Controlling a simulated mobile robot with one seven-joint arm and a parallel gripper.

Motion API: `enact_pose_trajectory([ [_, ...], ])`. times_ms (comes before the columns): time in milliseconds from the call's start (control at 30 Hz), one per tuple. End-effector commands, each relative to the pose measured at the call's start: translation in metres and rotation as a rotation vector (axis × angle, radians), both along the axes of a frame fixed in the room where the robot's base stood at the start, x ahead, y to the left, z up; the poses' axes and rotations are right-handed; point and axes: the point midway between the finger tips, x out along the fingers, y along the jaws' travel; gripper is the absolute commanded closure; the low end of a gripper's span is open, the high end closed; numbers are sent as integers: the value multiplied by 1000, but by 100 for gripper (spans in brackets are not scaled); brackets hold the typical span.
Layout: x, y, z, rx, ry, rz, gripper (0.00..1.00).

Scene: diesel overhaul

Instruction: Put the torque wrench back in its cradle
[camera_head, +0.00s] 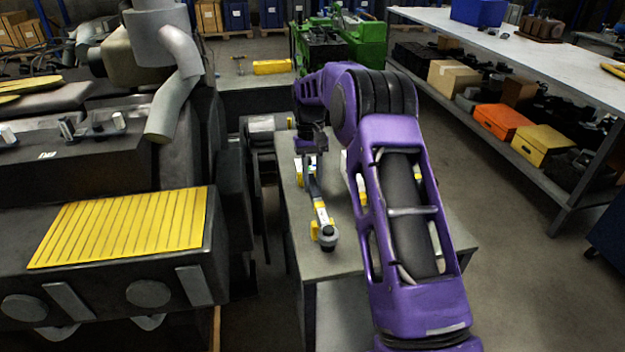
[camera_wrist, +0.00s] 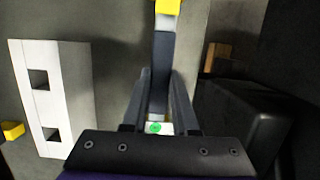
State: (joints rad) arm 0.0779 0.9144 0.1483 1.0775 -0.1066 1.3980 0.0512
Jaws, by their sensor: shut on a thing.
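The torque wrench (camera_head: 315,192) has a dark shaft with pale and yellow parts and a round dark head at its near end. My gripper (camera_head: 309,158) is shut on it at the far end, over the grey bench (camera_head: 345,258). In the wrist view the wrench (camera_wrist: 161,65) runs up between the fingers, with yellow at the top and a green dot near the palm. A white block with two square openings (camera_wrist: 48,95) stands to the left, apart from the wrench; it may be the cradle. In the head view, my arm partly hides a white and yellow piece (camera_head: 361,188). I cannot tell whether the wrench touches the bench.
A large engine with a yellow ribbed panel (camera_head: 125,227) stands close to the bench on the left. A shelf unit (camera_head: 540,165) with boxes is on the right, across open floor. A green machine (camera_head: 345,42) stands behind the bench.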

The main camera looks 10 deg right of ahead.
Motion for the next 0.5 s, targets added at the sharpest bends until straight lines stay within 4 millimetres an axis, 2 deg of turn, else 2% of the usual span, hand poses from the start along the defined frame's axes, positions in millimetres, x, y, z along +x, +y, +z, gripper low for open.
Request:
enact_pose_trajectory([
  [500,0,0,-5,0,-1,0,100],
])
